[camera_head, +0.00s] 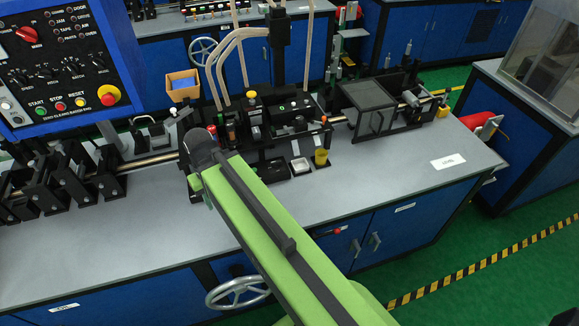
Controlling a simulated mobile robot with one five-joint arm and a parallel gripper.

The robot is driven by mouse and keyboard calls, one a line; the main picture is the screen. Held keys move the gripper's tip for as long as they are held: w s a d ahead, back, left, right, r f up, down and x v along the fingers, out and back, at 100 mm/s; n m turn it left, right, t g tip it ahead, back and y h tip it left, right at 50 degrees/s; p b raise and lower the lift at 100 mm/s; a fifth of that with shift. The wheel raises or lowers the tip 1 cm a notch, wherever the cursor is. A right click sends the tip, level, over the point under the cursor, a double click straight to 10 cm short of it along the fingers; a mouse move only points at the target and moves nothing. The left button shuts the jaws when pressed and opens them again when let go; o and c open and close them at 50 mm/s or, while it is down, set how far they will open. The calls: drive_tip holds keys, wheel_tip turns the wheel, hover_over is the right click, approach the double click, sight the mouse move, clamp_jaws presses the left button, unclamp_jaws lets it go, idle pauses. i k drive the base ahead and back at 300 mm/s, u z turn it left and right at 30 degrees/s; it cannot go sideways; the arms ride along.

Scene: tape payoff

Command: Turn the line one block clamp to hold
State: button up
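The bench (400,190) with a grey top carries a line of black machine units along a steel rod. A black block unit (290,125) sits mid-bench, with a yellow knob (252,95) and small lit green marks. I cannot tell which part is the line one block clamp, or how it is turned. My green arm (270,240) reaches from the bottom up to the left of this unit. Its dark rounded joint (200,145) overlaps the unit's left end. My gripper does not show; the arm hides whatever lies beyond the joint.
A blue control panel (60,50) with a red dial and buttons fills the upper left. A clear-sided box (372,105) stands on the bench at right. A handwheel (238,292) sticks out in front. Another blue bench (490,130) stands at right.

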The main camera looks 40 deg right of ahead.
sight(276, 164)
drive_tip(key=z, duration=1.7)
drive_tip(key=k, duration=0.85)
drive_tip(key=u, duration=0.95)
drive_tip(key=i, duration=1)
drive_tip(key=z, duration=0.4)
